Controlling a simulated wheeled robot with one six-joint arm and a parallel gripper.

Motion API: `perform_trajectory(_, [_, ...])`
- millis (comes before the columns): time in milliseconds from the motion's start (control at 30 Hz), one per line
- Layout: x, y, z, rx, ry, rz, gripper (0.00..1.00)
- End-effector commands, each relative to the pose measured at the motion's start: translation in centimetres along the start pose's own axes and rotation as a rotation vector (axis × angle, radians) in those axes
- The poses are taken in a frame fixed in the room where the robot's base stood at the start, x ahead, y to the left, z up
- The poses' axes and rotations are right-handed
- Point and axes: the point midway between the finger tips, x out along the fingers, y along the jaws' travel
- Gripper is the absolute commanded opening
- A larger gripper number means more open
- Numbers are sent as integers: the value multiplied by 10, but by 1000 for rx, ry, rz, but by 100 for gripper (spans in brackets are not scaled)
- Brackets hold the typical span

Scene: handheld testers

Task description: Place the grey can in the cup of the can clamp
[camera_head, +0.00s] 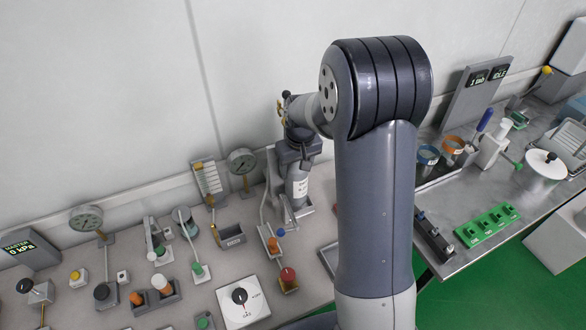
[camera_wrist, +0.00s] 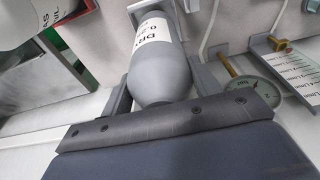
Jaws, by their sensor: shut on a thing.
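The grey can (camera_wrist: 158,68) has a white label with dark print and a rounded shoulder. In the wrist view it lies between the two grey fingers of my gripper (camera_wrist: 162,45), which is shut on it. In the head view the can (camera_head: 297,187) hangs roughly upright below my gripper (camera_head: 299,150), near the back wall. A grey base (camera_head: 292,216) shows just below the can; I cannot tell whether they touch. I cannot make out the cup of the can clamp clearly. My arm hides part of the bench to the right.
Pressure gauges (camera_head: 242,161) stand along the wall to the left. A white dial box (camera_head: 243,298) and a red knob (camera_head: 288,277) sit in front. A green block (camera_head: 487,224) lies on the right bench. Another labelled vessel (camera_wrist: 22,18) shows at the wrist view's upper left.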

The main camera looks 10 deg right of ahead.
Motion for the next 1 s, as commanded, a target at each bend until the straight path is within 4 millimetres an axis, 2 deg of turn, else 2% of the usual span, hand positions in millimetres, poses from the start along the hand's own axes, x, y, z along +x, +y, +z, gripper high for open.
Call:
perform_trajectory(33, [15,1,1,1,2,0,8])
perform_trajectory(167, [31,3,1,0,5,0,8])
perform_trajectory(600, [36,3,2,0,4,0,8])
perform_trajectory(633, [36,3,2,0,3,0,60])
perform_trajectory(867, [35,3,2,0,3,0,79])
perform_trajectory(1000, [35,3,2,0,3,0,80])
